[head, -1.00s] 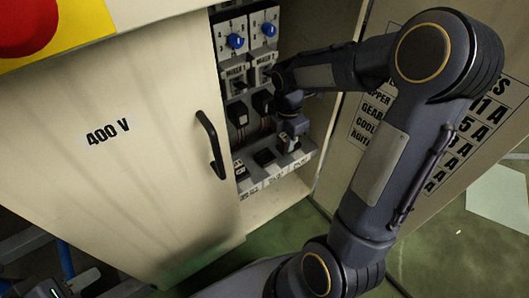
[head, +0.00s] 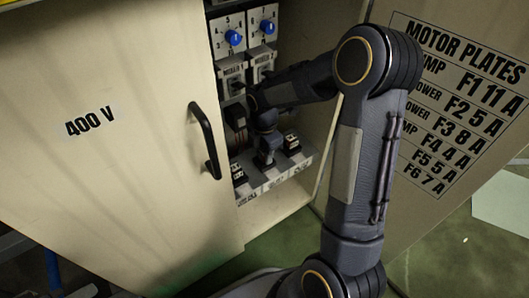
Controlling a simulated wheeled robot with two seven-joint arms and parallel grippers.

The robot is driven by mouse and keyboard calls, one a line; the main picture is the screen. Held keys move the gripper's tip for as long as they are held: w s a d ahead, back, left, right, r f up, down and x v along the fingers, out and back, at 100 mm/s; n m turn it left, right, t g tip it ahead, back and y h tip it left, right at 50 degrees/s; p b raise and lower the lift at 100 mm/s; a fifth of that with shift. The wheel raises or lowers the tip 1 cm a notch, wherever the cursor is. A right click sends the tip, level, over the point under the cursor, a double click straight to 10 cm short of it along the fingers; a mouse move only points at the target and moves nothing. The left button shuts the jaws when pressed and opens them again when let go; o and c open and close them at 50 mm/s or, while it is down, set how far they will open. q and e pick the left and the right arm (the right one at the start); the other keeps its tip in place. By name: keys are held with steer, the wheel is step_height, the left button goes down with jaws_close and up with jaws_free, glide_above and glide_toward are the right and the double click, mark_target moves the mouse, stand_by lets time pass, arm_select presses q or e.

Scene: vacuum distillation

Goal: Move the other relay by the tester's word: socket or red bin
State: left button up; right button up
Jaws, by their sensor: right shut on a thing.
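My right gripper (head: 265,160) reaches into the open cabinet and points down at the middle place of the grey shelf (head: 272,177). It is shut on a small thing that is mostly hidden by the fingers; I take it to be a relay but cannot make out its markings. A dark block with a pale top (head: 291,144) sits at the right place of the shelf. Another dark block (head: 238,175) sits at the left place. The shelf's front labels are too small to read. No red bin shows. My left gripper is not in view.
The cabinet door (head: 110,150), marked 400 V, with a black handle (head: 205,140), stands left of the opening. Blue knobs (head: 233,37) and dark sockets are above the shelf. A MOTOR PLATES list (head: 455,100) covers the right panel. My right arm crosses the opening's right side.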

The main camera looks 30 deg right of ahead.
steer(key=shift+f, duration=0.15)
steer(key=o, duration=1.1)
steer(key=shift+c, duration=0.2)
step_height(320, 180, up, 12)
steer(key=p, duration=0.5)
steer(key=s+a+r+m+t+y, duration=0.2)
steer(key=s+a+r+m+t, duration=0.1)
steer(key=s+r+m, duration=0.65)
steer(key=s+a+f+m+t+y, duration=0.1)
steer(key=s+a+m, duration=0.3)
steer(key=s+m, duration=0.7)
steer(key=shift+s+a+f+t+y, duration=0.2)
steer(key=shift+s+f+t+y, duration=0.25)
steer(key=shift+s+t, duration=0.4)
